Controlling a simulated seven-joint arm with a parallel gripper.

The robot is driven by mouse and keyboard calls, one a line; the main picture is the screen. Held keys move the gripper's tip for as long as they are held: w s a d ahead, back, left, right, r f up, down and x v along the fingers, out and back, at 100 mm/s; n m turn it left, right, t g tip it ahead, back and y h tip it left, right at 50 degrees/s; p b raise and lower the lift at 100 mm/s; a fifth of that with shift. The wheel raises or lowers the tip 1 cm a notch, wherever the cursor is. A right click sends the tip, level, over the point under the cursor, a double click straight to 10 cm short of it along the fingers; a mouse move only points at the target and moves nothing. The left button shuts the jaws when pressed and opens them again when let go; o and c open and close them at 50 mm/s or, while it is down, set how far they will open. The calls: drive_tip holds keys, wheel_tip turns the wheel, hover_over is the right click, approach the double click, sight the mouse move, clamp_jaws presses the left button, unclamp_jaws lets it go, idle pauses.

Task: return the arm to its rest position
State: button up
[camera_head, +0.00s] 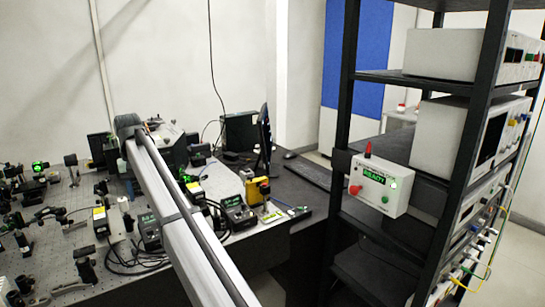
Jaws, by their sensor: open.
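A long pale beam with a dark cable along it, which looks like part of my arm (185,235), runs from the bottom centre up and left over the optical bench. Near its far end is a rounded grey joint-like part (128,123), with grey and dark bodies beside it. I cannot make out my gripper or its fingers among these parts, so its opening and whether it touches anything do not show.
The optical bench (60,205) carries several mounts, cables and small boxes. A yellow device (258,190) and a monitor (265,135) stand behind. At right, a black rack (345,120) holds instruments and a control box (380,185) showing green "READY".

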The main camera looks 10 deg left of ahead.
drive_tip(key=s+d+f+m+g, duration=0.2)
drive_tip(key=d+f, duration=2)
drive_tip(key=f, duration=0.2)
drive_tip(key=s+d+f+m+g, duration=0.1)
drive_tip(key=s+d+f, duration=0.1)
drive_tip(key=d+f, duration=2.15)
drive_tip(key=s+d+f+m+g, duration=0.2)
drive_tip(key=s+d+f+m, duration=0.1)
drive_tip(key=s+d+f, duration=1.3)
drive_tip(key=s+d+f+m, duration=0.1)
drive_tip(key=s+d+f, duration=0.1)
drive_tip(key=s, duration=0.4)
drive_tip(key=s+d+f+m+g, duration=0.1)
drive_tip(key=s+d, duration=0.3)
drive_tip(key=s, duration=0.3)
drive_tip(key=s+d+f, duration=0.2)
drive_tip(key=s+d, duration=0.2)
drive_tip(key=s, duration=0.3)
drive_tip(key=shift+s+f+m+g, duration=0.15)
drive_tip(key=shift+f+m+g, duration=0.15)
drive_tip(key=shift+m+g, duration=0.1)
